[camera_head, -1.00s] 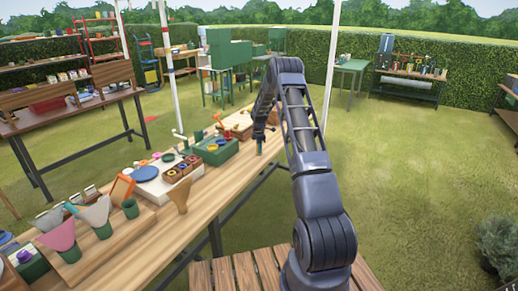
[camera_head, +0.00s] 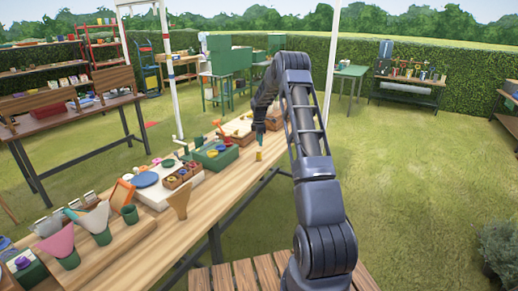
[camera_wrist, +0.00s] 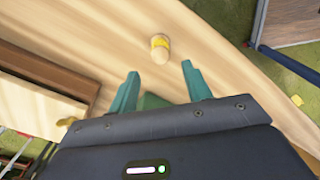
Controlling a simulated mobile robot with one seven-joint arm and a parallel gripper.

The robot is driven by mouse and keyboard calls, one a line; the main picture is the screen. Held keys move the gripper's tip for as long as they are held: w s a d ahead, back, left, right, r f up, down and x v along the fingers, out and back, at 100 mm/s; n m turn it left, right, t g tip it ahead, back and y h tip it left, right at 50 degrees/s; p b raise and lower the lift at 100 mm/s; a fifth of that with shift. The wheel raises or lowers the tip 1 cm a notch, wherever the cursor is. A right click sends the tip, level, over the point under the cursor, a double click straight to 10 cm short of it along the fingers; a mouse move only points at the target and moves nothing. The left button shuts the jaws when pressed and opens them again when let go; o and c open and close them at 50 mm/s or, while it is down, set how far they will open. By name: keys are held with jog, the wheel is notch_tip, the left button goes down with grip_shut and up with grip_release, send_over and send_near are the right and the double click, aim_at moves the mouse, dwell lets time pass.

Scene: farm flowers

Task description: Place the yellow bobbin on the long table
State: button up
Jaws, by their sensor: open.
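The yellow bobbin (camera_wrist: 159,48) rests on the long table (camera_wrist: 215,55); in the wrist view it has pale wooden ends and a yellow middle. It also shows in the head view (camera_head: 259,156), near the table's right edge. My gripper (camera_wrist: 160,84) is open, with two teal fingers spread and nothing between them. The bobbin lies just beyond the fingertips in the wrist view, apart from them. In the head view my gripper (camera_head: 259,139) hangs just above the bobbin, and its fingers are small there.
A green tray (camera_head: 216,156), a wooden box of spools (camera_head: 183,176) and paper cones (camera_head: 93,217) stand on the long table. A pale board or box (camera_wrist: 35,95) lies left of my gripper. A white post (camera_head: 168,75) rises behind the table. Bare tabletop surrounds the bobbin.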

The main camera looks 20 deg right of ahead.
aim_at(259, 151)
jog(key=s+a+r+m+t, duration=0.1)
jog(key=s+r+m, duration=0.1)
jog(key=s+r, duration=0.6)
jog(key=s+a+r+m, duration=0.1)
jog(key=s+r+m, duration=0.15)
jog(key=r, duration=0.85)
jog(key=s+a+r+m+t, duration=0.1)
jog(key=s+r+m, duration=0.1)
jog(key=s+r, duration=0.45)
jog(key=s+a+r+m, duration=0.15)
jog(key=s+r, duration=0.25)
jog(key=s, duration=0.5)
jog(key=s+r+m+t, duration=0.1)
jog(key=s+r+m, duration=0.15)
jog(key=s, duration=0.65)
jog(key=s+r+m, duration=0.1)
jog(key=s+m, duration=0.2)
jog(key=s, duration=0.7)
jog(key=s+f+m, duration=0.2)
jog(key=s, duration=0.5)
jog(key=s+a+f+m+t, duration=0.1)
jog(key=s+f+m, duration=0.1)
jog(key=s, duration=0.6)
jog(key=shift+s+f+t, duration=0.2)
jog(key=shift+f+t, duration=0.05)
jog(key=shift+t, duration=0.05)
jog(key=shift+m, duration=0.25)
